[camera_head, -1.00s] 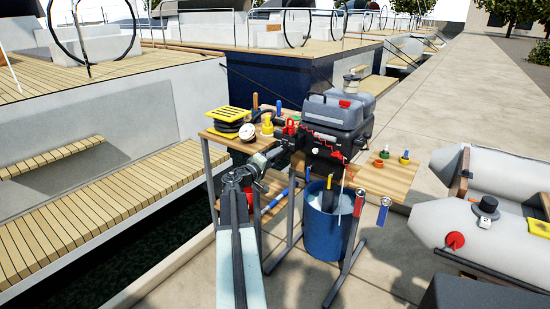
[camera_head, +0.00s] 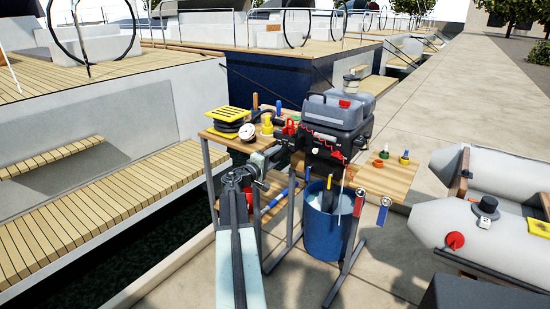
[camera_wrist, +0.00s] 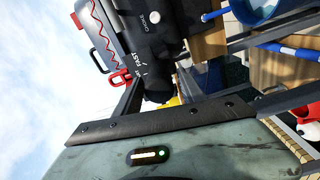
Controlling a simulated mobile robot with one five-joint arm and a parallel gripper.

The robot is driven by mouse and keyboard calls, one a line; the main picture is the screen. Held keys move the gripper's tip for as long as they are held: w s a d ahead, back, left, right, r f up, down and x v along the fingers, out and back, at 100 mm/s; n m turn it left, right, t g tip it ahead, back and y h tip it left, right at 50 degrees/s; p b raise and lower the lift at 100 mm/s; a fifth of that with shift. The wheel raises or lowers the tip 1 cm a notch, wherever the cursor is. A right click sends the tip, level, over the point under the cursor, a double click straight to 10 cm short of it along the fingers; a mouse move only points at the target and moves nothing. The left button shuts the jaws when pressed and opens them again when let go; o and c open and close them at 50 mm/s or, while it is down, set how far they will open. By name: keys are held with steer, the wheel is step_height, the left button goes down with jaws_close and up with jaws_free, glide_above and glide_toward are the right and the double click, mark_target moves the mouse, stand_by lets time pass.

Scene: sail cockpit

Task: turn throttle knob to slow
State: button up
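The outboard motor (camera_head: 340,115) stands on the stand in the head view, with a dark tiller arm reaching left. The black throttle knob (camera_wrist: 158,88) is at the tiller's end in the wrist view, with a "FAST" mark beside it. My gripper (camera_head: 274,158) is at the tiller end in the head view. The "SLOW" mark is not clearly readable.
A red clip (camera_wrist: 121,78) hangs close to the knob. A blue bucket (camera_head: 326,230) stands under the motor. A yellow-topped coil (camera_head: 229,118) and a gauge (camera_head: 247,132) sit on the wooden shelf at left. An inflatable boat (camera_head: 480,215) lies at right.

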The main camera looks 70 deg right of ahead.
stand_by(0.3)
steer(key=v, duration=0.7)
steer(key=shift+a, duration=0.4)
